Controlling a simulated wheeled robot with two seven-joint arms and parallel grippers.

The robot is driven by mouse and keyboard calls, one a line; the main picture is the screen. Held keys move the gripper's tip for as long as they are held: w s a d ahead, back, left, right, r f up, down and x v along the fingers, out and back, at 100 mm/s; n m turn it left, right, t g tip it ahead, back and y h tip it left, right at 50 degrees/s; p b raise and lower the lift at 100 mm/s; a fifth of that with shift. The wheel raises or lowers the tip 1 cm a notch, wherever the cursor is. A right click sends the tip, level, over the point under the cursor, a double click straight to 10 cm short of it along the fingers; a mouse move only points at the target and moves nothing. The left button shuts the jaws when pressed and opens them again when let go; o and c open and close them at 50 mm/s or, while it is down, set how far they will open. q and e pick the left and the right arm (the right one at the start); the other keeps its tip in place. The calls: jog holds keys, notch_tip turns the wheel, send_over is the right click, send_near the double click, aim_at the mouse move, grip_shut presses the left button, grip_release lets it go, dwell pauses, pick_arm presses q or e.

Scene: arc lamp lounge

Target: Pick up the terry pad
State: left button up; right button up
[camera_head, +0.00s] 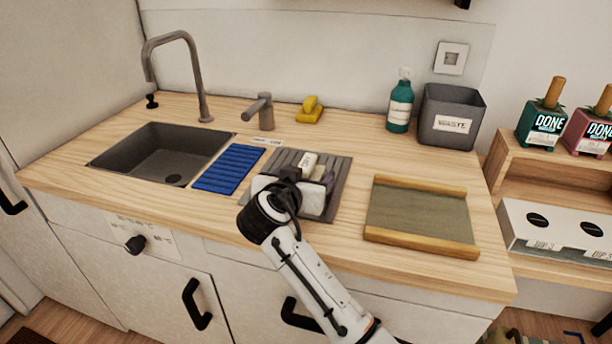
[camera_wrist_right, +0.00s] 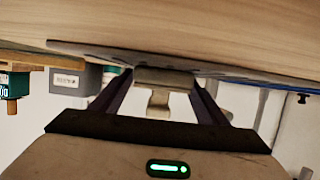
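A small pale block with dark marking (camera_head: 308,163), which I take to be the terry pad, stands on the grey ribbed mat (camera_head: 343,170). In the right wrist view the pale block (camera_wrist_right: 163,77) shows between the fingertips, with a short stem pointing towards the camera. My right gripper (camera_head: 309,177) is low over the mat. Its dark fingers (camera_wrist_right: 158,82) are apart, one on each side of the block; I cannot tell whether they touch it. The arm hides part of the mat. My left gripper is not in view.
A blue ribbed mat (camera_head: 229,169) and the sink (camera_head: 160,150) lie left. A wood-edged tray (camera_head: 420,245) lies right.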

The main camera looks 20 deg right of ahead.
jog(key=c, duration=0.9)
notch_tip(320, 180, up, 9)
jog(key=shift+r, duration=0.35)
jog(key=shift+s+d+r, duration=0.1)
jog(key=shift+d+r, duration=0.05)
jog(key=s+d+n+y, duration=0.1)
jog(key=s+d, duration=0.2)
jog(key=n+t+y, duration=0.2)
jog(key=n+y, duration=0.4)
jog(key=y, duration=0.1)
send_near(309, 162)
jog(key=s+d+r, duration=0.1)
jog(key=s+r, duration=0.4)
jog(key=s, duration=0.1)
jog(key=shift+r, duration=0.25)
